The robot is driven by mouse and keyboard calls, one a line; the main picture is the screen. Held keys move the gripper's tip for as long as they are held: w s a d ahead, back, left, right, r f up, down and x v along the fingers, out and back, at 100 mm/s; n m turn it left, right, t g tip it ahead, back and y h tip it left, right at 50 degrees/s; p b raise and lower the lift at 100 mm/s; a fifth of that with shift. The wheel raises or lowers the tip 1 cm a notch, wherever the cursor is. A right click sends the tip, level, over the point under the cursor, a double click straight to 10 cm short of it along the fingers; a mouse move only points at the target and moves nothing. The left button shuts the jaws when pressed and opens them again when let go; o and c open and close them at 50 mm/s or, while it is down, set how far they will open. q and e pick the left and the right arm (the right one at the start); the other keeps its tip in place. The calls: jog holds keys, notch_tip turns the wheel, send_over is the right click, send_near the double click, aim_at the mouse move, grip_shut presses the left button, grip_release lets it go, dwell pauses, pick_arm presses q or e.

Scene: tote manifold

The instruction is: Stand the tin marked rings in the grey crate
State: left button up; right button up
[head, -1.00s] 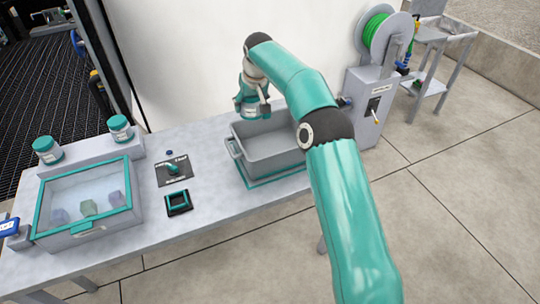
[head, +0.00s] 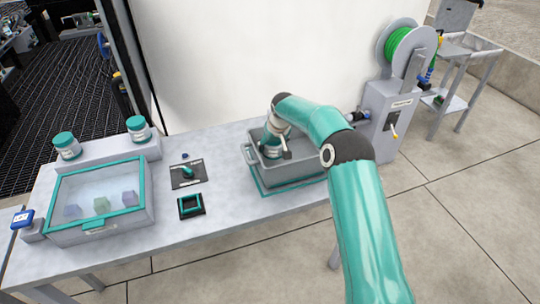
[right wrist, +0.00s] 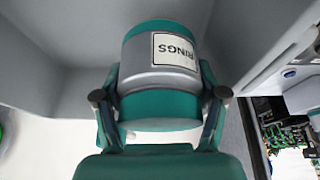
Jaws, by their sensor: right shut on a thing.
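The grey crate (head: 300,172) stands on the bench within a teal outline. My right gripper (head: 272,141) reaches down into the crate near its left end. In the right wrist view, the right gripper (right wrist: 161,88) is shut on the tin marked rings (right wrist: 150,54), with a finger on each side. The tin is grey with teal bands and a white label reading RINGS, which appears upside down there. Grey crate walls show around it. In the head view the tin is mostly hidden, and I cannot tell whether it touches the crate floor. My left gripper is not in view.
Two teal-lidded tins (head: 66,146) (head: 138,128) stand on a raised ledge at the back left. A clear-lidded case (head: 100,200) with coloured blocks sits in front. A small lever panel (head: 188,173) and a black-framed teal square (head: 191,206) lie left of the crate.

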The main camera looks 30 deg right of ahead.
aim_at(277, 142)
jog(key=shift+f+p, duration=0.3)
jog(key=shift+f, duration=1.95)
jog(key=o, duration=1)
jog(key=shift+c, duration=0.2)
jog(key=shift+r, duration=0.15)
jog(key=b+v, duration=0.1)
jog(key=v, duration=1)
jog(key=shift+s+r+b, duration=0.3)
jog(key=shift+r+b, duration=0.05)
jog(key=shift+b, duration=0.05)
jog(key=shift+a, duration=0.1)
